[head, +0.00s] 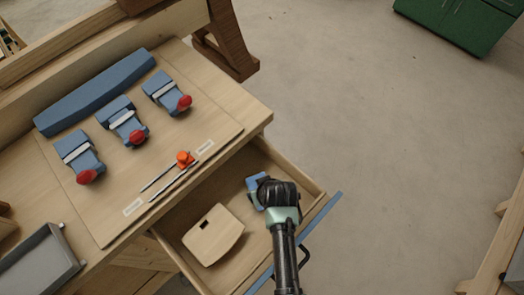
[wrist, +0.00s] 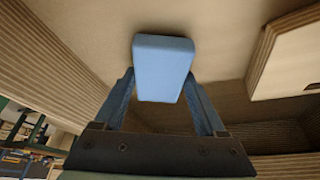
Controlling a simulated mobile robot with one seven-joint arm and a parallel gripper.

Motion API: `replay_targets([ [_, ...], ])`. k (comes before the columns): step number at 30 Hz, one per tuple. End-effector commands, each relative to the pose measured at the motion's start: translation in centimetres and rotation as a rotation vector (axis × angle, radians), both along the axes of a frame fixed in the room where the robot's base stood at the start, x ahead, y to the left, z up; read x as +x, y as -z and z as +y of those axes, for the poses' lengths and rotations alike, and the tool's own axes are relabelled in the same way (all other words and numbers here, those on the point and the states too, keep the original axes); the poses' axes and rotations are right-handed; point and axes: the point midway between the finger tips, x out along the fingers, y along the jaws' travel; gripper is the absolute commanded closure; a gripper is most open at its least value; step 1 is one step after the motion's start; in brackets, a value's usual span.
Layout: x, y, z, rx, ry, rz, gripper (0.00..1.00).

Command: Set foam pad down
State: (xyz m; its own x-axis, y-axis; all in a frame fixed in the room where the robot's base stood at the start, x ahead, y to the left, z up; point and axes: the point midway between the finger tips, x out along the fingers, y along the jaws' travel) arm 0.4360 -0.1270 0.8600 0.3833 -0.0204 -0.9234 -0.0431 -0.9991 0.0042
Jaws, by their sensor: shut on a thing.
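The foam pad (wrist: 163,65) is a small light-blue block with rounded edges. It sits between the two fingers of my gripper (wrist: 164,88), which is shut on it. In the head view the pad (head: 254,181) shows partly at the end of my gripper (head: 261,187), inside the open drawer (head: 176,221) near its right end. My gripper hides part of the pad there. I cannot tell whether the pad touches the drawer floor.
A pale wooden plate with a slot (head: 215,237) lies in the drawer, left of my gripper. The drawer's blue-edged front (head: 322,222) is close to my arm. Blue clamps with red knobs (head: 127,122) stand on the bench (head: 190,125). A grey tray (head: 40,262) is at lower left.

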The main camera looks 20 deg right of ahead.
Motion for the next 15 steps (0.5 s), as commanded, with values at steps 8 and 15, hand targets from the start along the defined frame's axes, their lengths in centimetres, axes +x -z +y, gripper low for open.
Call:
replay_targets([
  [8, 0.03, 0.11, -0.01, 0.0, 0.0, -0.001, 0.78],
  [15, 0.02, 0.33, 0.02, 0.001, 0.0, 0.0, 0.02],
])
